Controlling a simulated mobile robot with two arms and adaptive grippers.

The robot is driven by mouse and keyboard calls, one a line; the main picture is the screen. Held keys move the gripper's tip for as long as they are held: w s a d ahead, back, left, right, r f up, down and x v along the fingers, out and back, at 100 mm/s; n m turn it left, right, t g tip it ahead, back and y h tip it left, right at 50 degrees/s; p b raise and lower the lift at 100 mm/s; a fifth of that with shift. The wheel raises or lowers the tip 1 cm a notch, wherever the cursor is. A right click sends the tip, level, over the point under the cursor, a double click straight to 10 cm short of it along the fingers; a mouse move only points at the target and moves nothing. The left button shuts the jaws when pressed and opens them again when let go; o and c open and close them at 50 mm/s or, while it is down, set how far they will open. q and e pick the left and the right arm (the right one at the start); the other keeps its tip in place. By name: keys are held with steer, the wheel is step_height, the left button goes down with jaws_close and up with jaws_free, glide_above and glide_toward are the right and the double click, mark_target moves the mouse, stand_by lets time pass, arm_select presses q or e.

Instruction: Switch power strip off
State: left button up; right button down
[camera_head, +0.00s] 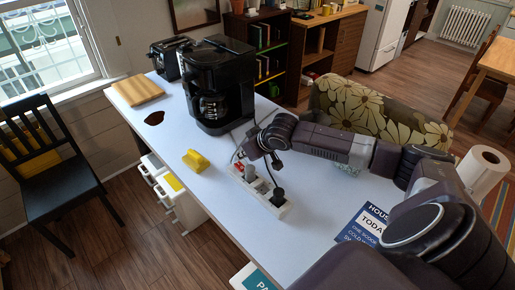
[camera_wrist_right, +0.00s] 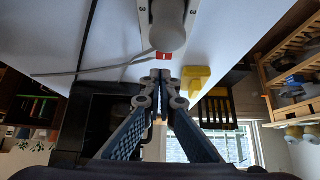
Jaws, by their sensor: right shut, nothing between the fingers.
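The white power strip (camera_head: 262,196) lies on the light table, with a dark plug and a grey plug in it. Its red switch (camera_head: 240,167) is at the far end. In the right wrist view the strip (camera_wrist_right: 165,30) points toward me and the red switch (camera_wrist_right: 163,56) shows at its near end. My right gripper (camera_head: 240,153) is over that end of the strip. In the right wrist view its closed fingertips (camera_wrist_right: 161,73) are just short of the switch, with nothing between them. I cannot tell whether they touch it. My left gripper is not in view.
A yellow block (camera_head: 196,160) lies left of the strip. A black coffee maker (camera_head: 218,85), a toaster (camera_head: 168,58) and a wooden board (camera_head: 137,90) stand farther back. A printed sign (camera_head: 366,225) lies at the right. A thin cable (camera_wrist_right: 100,71) runs beside the strip.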

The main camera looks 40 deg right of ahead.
step_height(320, 180, up, 2)
steer(key=shift+s+r+p, duration=0.1)
steer(key=shift+s+p, duration=0.05)
steer(key=shift+p, duration=0.45)
steer(key=shift+s+d+b, duration=0.1)
steer(key=shift+s+b, duration=0.7)
steer(key=shift+b, duration=0.05)
arm_select(q)
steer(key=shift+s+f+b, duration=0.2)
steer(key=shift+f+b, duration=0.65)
steer(key=shift+b, duration=0.35)
arm_select(e)
steer(key=s+f+v, duration=0.1)
steer(key=v, duration=0.7)
steer(key=shift+s, duration=0.3)
steer(key=shift+f, duration=0.1)
